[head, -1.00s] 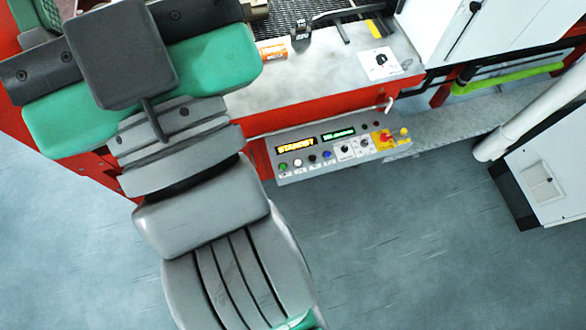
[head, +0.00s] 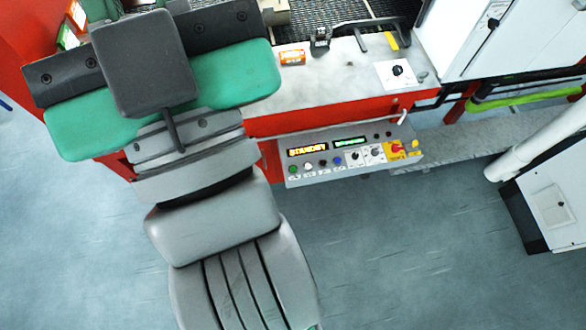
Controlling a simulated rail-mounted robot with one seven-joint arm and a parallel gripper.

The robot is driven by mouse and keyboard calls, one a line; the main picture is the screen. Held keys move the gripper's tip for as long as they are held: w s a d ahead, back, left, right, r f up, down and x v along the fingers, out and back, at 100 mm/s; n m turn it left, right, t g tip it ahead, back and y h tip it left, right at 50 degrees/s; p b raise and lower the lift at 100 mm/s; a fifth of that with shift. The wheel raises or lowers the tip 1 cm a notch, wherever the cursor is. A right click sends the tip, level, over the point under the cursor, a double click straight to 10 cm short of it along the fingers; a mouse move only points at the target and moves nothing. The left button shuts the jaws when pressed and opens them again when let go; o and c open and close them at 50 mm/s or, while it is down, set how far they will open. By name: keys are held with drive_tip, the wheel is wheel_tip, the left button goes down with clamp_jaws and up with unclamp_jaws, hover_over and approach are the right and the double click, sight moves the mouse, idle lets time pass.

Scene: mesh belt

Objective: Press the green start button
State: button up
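The control panel (head: 350,174) slopes out below the red front of the machine, right of the picture's centre. The small green button (head: 293,169) is at the left end of its button row and is uncovered. A white button (head: 308,167), a black one and a blue one (head: 337,161) follow to its right. A yellow display (head: 307,150) above them reads STANDBY. A second display (head: 350,142) shows small green text that I cannot read. My gripper's fingertips do not show in this view.
Right of the buttons are two knobs and a red mushroom button (head: 396,148) on yellow. A large grey and green structure (head: 212,210) fills the left and stands close to the panel's left end. White cabinets stand at right. Open floor (head: 430,250) lies in front of the panel.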

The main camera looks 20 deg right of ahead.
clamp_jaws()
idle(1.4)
